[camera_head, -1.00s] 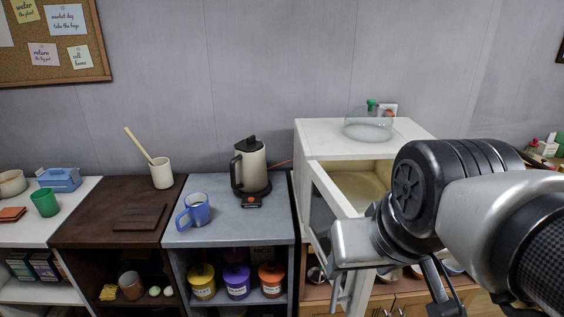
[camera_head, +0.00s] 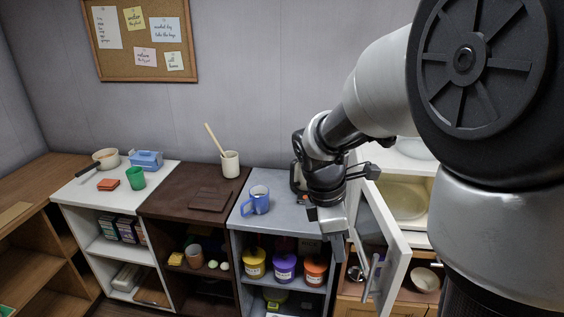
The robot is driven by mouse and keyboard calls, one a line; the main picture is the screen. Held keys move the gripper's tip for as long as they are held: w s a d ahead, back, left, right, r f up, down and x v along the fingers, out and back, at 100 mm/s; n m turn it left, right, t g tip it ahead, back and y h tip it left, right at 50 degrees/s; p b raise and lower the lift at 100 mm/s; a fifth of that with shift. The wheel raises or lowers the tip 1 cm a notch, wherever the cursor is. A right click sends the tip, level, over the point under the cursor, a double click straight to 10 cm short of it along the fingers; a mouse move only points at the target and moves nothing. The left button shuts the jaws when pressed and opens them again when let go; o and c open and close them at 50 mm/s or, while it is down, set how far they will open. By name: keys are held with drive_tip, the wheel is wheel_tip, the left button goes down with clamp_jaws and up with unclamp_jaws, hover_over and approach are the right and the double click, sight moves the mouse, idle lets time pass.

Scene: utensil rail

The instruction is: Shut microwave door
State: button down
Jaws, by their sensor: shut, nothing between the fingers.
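The microwave is the white box at the right, with a cream cavity (camera_head: 405,200) partly hidden by my arm. Its white-framed door (camera_head: 398,272) stands open, swung out toward the camera. The door has a dark glass panel and a bar handle (camera_head: 372,276) near its free edge. My gripper (camera_head: 339,250) points down, just left of the door, on the side where the handle shows. Its fingers are shut and empty. I cannot tell whether it touches the door.
A blue mug (camera_head: 257,201) stands on the grey counter left of my gripper. The kettle (camera_head: 298,180) is mostly hidden behind my arm. Colored jars (camera_head: 285,268) sit on the shelf below. A bowl (camera_head: 426,280) is under the microwave.

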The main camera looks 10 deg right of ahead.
drive_tip(key=d+f+n, duration=0.1)
drive_tip(key=d+f, duration=0.5)
drive_tip(key=f, duration=0.4)
drive_tip(key=shift+s+d, duration=0.1)
drive_tip(key=shift+d, duration=0.05)
idle(0.4)
